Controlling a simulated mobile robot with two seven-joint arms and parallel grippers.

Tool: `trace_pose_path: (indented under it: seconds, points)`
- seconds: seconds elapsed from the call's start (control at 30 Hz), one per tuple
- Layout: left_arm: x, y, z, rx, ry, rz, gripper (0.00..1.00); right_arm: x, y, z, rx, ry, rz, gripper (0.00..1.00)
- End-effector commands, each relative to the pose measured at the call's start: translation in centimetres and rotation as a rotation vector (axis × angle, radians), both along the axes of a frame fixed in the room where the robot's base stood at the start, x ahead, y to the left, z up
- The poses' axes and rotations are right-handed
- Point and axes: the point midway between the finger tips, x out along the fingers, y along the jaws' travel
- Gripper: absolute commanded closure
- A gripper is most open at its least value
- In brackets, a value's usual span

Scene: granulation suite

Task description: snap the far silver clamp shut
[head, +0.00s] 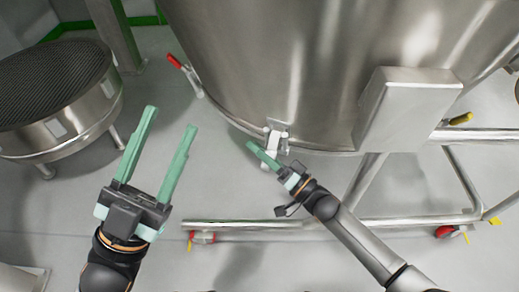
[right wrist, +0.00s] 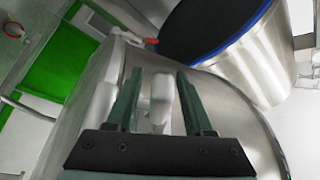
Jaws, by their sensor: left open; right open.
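A silver clamp (head: 277,134) sits on the lower rim of the large steel vessel (head: 270,70); its pale lever stands out from the wall, but how far it is swung is unclear. My right gripper (head: 263,155) is right at this clamp, its green fingers partly overlapping it. In the right wrist view, the pale lever (right wrist: 160,100) shows between the two open fingers (right wrist: 158,95), with no clear contact. My left gripper (head: 168,120) is open and empty, over the floor left of the vessel.
A round sieve (head: 50,85) with a dark mesh stands at the left. A red-handled lever (head: 175,62) projects at the vessel's left side. A steel box (head: 405,110) juts from the vessel right of the clamp. A tubular frame (head: 300,225) runs below. Grey floor is clear around my left gripper.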

Motion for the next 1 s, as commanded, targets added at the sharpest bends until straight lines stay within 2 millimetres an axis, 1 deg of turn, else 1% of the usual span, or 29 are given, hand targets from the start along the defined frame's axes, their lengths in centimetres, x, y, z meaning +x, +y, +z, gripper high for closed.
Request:
trace_pose_path:
  seconds: [0.03,0.07,0.4,0.5,1.0]
  points:
    - [0.00,0.00,0.00,-0.001,0.000,-0.001,0.50,-0.01,-0.01,0.00,0.000,0.000,0.000,0.50]
    - [0.00,0.00,0.00,-0.001,0.000,-0.001,0.50,-0.01,-0.01,0.00,0.000,0.000,0.000,0.53]
    - [0.00,-0.01,-0.01,-0.002,0.002,0.000,0.50,-0.04,-0.04,-0.01,0.000,0.000,0.000,0.91]
    - [0.01,-0.01,-0.02,-0.002,0.002,0.000,0.50,-0.03,-0.05,-0.02,0.000,0.000,0.000,1.00]
    - [0.02,0.01,-0.02,-0.002,0.002,0.000,0.50,-0.04,-0.06,-0.03,0.000,0.000,0.000,1.00]
